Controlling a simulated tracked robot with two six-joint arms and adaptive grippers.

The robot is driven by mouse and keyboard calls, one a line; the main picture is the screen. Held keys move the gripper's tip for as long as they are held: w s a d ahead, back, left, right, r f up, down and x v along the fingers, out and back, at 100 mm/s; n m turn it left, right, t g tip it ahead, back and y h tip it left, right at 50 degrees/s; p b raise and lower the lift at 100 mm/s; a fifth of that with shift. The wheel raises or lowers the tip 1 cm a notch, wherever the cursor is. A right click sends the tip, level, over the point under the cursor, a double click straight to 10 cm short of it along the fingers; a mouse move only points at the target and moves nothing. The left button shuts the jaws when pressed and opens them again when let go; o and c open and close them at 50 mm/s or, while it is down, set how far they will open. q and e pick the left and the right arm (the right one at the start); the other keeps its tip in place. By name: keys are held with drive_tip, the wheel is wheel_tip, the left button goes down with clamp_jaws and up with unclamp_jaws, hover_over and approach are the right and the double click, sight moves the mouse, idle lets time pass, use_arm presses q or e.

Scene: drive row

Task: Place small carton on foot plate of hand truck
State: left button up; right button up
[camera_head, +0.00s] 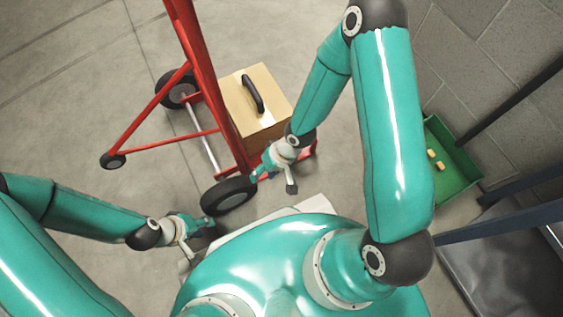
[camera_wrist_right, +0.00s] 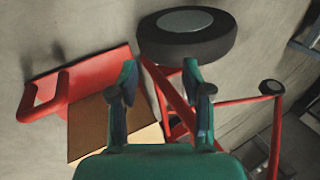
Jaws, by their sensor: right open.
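The small carton (camera_head: 262,92), tan with a black handle on top, stands upright against the red hand truck (camera_head: 190,40). A bit of the red foot plate (camera_head: 313,149) shows at the carton's lower right; the wrist view shows more of the foot plate (camera_wrist_right: 105,72) with the carton (camera_wrist_right: 88,128) over part of it. Whether the carton rests fully on the plate is hidden. My right gripper (camera_head: 272,180) is open and empty, beside the carton's near side and close to the near wheel. My left gripper (camera_head: 203,236) is low at the left, apart from the carton; its fingers are unclear.
The hand truck's near wheel (camera_head: 229,195) lies between my grippers, and its far wheel (camera_head: 177,90) is behind. A green tray (camera_head: 453,160) with small yellow items is by the block wall at right. Dark posts (camera_head: 510,102) stand there. The floor at left is clear.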

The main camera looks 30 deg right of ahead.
drive_tip(key=s+d+f+m+h, duration=0.1)
drive_tip(key=s+d, duration=0.1)
drive_tip(key=s, duration=0.4)
drive_tip(key=shift+d+f, duration=0.25)
drive_tip(key=shift+d, duration=0.05)
wheel_tip(320, 180, up, 41)
drive_tip(key=p, duration=4.1)
drive_tip(key=shift+r, duration=0.1)
